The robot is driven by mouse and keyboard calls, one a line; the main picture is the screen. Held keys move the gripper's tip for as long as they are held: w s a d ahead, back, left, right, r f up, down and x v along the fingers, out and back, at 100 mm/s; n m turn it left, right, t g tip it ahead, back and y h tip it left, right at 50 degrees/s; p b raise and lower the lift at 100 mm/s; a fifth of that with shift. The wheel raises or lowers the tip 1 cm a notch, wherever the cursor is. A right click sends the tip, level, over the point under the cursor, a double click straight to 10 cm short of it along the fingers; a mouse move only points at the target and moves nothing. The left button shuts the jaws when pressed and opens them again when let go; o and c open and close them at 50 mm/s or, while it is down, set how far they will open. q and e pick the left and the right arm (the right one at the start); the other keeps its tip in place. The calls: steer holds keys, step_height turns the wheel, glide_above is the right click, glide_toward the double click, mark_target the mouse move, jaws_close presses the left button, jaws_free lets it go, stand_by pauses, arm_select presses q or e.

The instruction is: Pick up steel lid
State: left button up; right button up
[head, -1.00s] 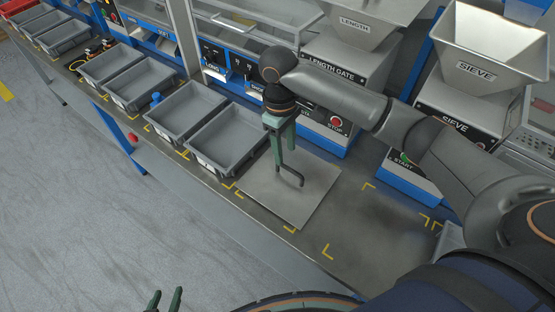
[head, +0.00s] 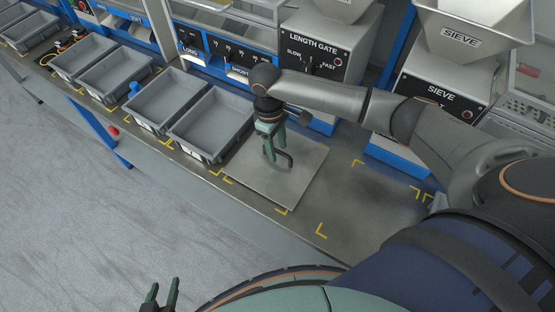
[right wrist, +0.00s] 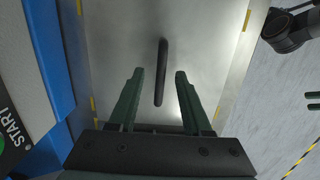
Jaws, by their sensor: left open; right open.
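The steel lid (head: 297,185) is a flat square plate lying on the bench right of the grey bins. Its dark bar handle (head: 286,158) stands up near the middle. My right gripper (head: 269,150) points down over the lid, open, with its green fingers at the handle. In the right wrist view, the handle (right wrist: 161,88) appears between the two spread fingers (right wrist: 160,73); I cannot tell whether either touches it. My left gripper (head: 160,294) is open and empty at the bottom edge of the head view, away from the bench.
Grey bins (head: 211,124) stand in a row left of the lid. The length gate machine (head: 320,60) and the sieve machine (head: 433,100) stand behind. The bench (head: 345,215) is clear right of the lid, with yellow corner marks.

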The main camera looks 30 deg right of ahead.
steer(key=shift+s+f, duration=0.1)
steer(key=shift+f, duration=0.8)
jaws_close()
steer(key=shift+r, duration=0.1)
stand_by(0.6)
